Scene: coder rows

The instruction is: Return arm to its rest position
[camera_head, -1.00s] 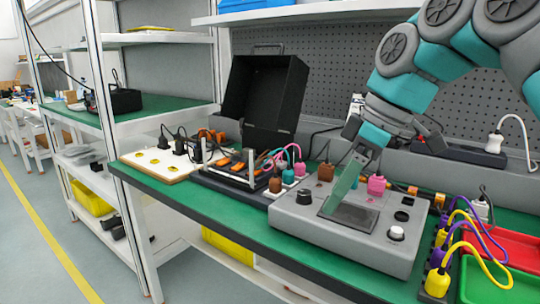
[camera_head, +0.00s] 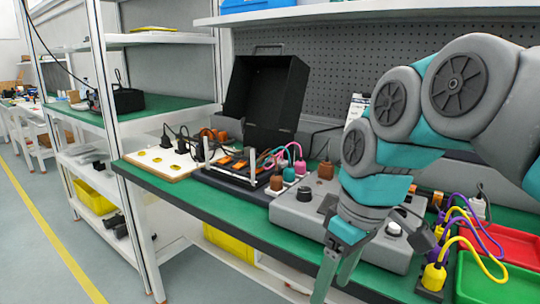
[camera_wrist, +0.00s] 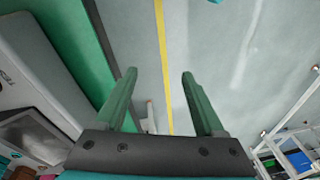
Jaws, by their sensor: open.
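My gripper (camera_head: 333,282) hangs in front of the grey device box (camera_head: 296,212), off the front edge of the green workbench (camera_head: 240,224). Its fingers point down and are apart with nothing between them. In the wrist view my gripper (camera_wrist: 159,76) shows two green fingers spread over the floor, also empty. My teal and grey arm covers much of the device box's screen and right part in the head view. Part of the device box's dark screen (camera_wrist: 32,135) shows at the left in the wrist view.
A black open case (camera_head: 265,95) stands at the back of the bench. A white board (camera_head: 170,162) lies at its left end. Red (camera_head: 508,245) and green (camera_head: 490,280) trays and yellow plugs (camera_head: 434,277) are at the right. Clear floor (camera_wrist: 225,50) lies before the bench.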

